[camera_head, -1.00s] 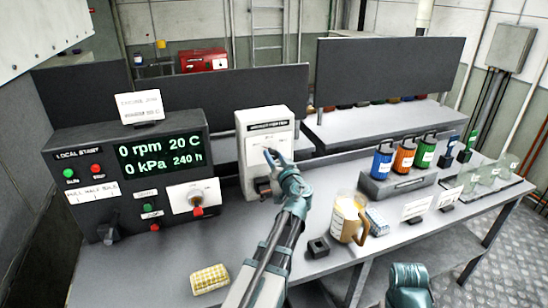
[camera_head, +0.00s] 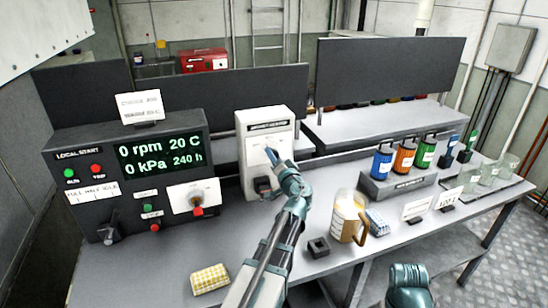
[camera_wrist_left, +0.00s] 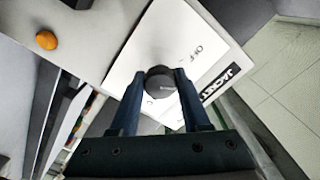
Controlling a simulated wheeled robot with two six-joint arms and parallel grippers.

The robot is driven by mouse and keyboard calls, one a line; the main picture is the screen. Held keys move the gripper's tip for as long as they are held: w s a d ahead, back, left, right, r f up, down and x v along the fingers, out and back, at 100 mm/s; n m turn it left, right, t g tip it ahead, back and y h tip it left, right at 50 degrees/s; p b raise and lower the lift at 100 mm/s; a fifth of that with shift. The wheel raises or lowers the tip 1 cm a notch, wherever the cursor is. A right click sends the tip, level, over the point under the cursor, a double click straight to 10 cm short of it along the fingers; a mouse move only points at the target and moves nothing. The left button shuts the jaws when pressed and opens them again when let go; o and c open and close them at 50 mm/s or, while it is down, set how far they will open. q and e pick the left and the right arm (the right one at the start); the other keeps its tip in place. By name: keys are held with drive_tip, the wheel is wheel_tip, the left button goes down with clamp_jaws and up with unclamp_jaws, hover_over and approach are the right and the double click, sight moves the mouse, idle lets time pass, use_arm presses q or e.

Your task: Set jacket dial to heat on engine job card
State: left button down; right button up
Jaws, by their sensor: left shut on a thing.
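The jacket heater box (camera_head: 284,125) is a pale upright case with a black title strip, standing mid-bench. My left gripper (camera_head: 270,154) reaches its white front plate and hides the dial in the head view. In the left wrist view, my left gripper (camera_wrist_left: 160,88) is shut on the dark round jacket dial (camera_wrist_left: 160,72). The words "OFF" and "JACKET" show on the plate beside it; the dial's pointer cannot be made out. A white card (camera_head: 140,107) stands on the engine console; its small text is hard to read.
The engine console (camera_head: 128,155) with lit readout and a red-tipped selector (camera_head: 197,209) is at left. A jug (camera_head: 348,217), a small dark block (camera_head: 318,247), a yellow sponge (camera_head: 210,279) and coloured cans (camera_head: 404,156) stand around the arm.

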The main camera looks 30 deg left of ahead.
use_arm(q)
drive_tip(key=m, duration=0.4)
drive_tip(key=shift+m, duration=0.3)
drive_tip(key=m, duration=0.4)
drive_tip(key=shift+m, duration=0.3)
drive_tip(key=m, duration=0.4)
drive_tip(key=shift+m, duration=2.4)
drive_tip(key=shift+c, duration=1.9)
unclamp_jaws()
drive_tip(key=shift+d, duration=0.1)
